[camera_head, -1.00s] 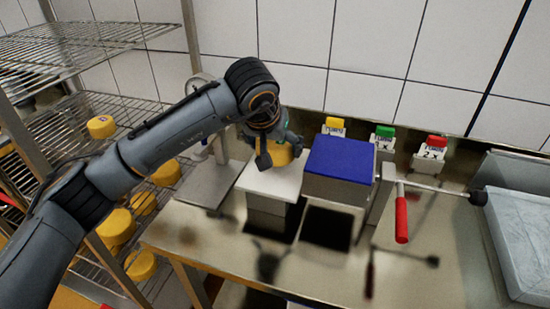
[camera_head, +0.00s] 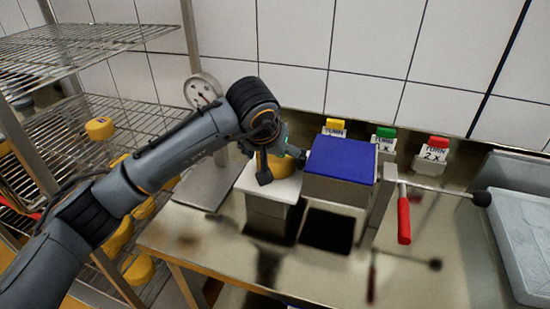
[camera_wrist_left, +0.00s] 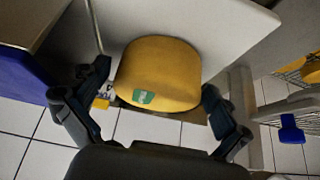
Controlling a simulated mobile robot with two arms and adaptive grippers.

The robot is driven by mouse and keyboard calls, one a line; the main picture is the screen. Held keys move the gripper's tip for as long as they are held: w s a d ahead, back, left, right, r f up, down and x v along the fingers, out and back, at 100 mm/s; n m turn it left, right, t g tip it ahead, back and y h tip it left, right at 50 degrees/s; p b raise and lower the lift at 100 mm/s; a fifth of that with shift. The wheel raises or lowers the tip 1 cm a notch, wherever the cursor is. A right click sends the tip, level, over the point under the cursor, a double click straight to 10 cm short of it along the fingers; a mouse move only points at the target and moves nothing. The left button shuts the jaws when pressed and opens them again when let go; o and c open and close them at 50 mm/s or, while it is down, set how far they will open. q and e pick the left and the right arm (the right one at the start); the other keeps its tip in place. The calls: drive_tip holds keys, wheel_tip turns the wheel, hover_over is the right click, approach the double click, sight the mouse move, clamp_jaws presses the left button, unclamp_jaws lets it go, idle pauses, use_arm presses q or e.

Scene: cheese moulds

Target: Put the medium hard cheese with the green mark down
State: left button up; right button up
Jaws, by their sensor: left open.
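The yellow cheese with the green mark (camera_wrist_left: 160,72) shows whole in the left wrist view, its green label (camera_wrist_left: 144,97) facing the camera. In the head view the cheese (camera_head: 281,168) is partly hidden behind my left gripper (camera_head: 283,163) and appears to rest on a white-topped stand (camera_head: 256,184). In the left wrist view the fingers of my left gripper (camera_wrist_left: 157,88) are spread on both sides of the cheese, with a visible gap at least on the left. My right gripper is not in view.
A blue-topped block (camera_head: 340,159) stands close right of the stand, beside a lever with a red handle (camera_head: 404,215). Yellow, green and red signs stand behind. A dial scale (camera_head: 202,92) is at the left back. A wire rack (camera_head: 60,50) holds several cheeses. A grey tub (camera_head: 520,220) is far right.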

use_arm(q)
drive_tip(key=shift+r, duration=0.1)
drive_tip(key=shift+r+p, duration=0.25)
drive_tip(key=shift+p, duration=0.05)
drive_tip(key=b+v, duration=0.1)
drive_tip(key=v, duration=1)
drive_tip(key=shift+s+r, duration=0.2)
drive_tip(key=shift+r, duration=0.1)
drive_tip(key=shift+a, duration=0.15)
